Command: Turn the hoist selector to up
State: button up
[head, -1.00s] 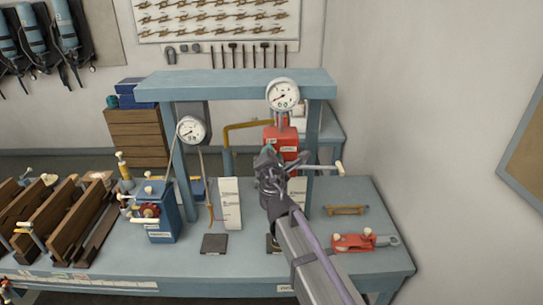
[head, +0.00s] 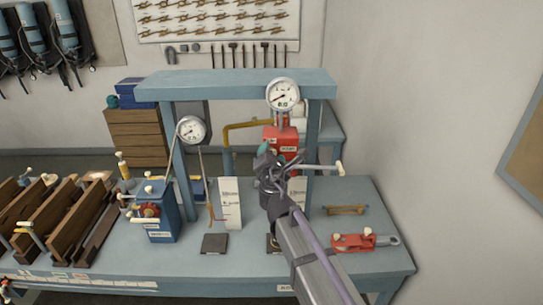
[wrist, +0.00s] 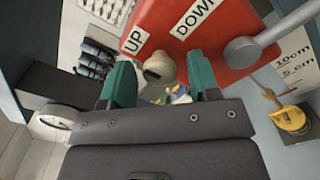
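The red hoist box (head: 282,140) stands under the right gauge on the bench. In the wrist view its red face (wrist: 222,30) carries an UP label (wrist: 139,40) and a DOWN label (wrist: 194,17). A cream selector knob (wrist: 160,67) sticks out near the UP label. My gripper (wrist: 162,84) is open, its two teal fingers on either side of the knob with gaps showing; I cannot tell how far beyond the fingertips the knob lies. In the head view my gripper (head: 276,166) is in front of the red box and hides its lower part.
A grey lever pivot (wrist: 243,52) sits on the box's right in the wrist view. A blue frame post (head: 312,140) stands close beside the gripper. A blue pump unit (head: 160,215) and a red tool (head: 352,242) lie on the bench (head: 330,195).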

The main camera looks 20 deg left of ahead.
jog(key=v, duration=1)
jog(key=shift+s, duration=0.35)
jog(key=shift+d, duration=0.15)
jog(key=s+d+f+m+g+h+b, duration=0.2)
jog(key=s+d+f+m+g+b, duration=0.1)
jog(key=d+f+m, duration=0.7)
jog(key=s+d+f+m+g+h+b, duration=0.3)
jog(key=d+f+m+g+b, duration=0.3)
jog(key=d, duration=1.2)
jog(key=s+d+f+m+g+h+b, duration=0.2)
jog(key=d+f+m+g+b, duration=0.3)
jog(key=d+f+m, duration=0.9)
jog(key=shift+s+d+f+m+g+h, duration=0.35)
jog(key=shift+f+m+g, duration=0.2)
jog(key=shift+m+g, duration=0.6)
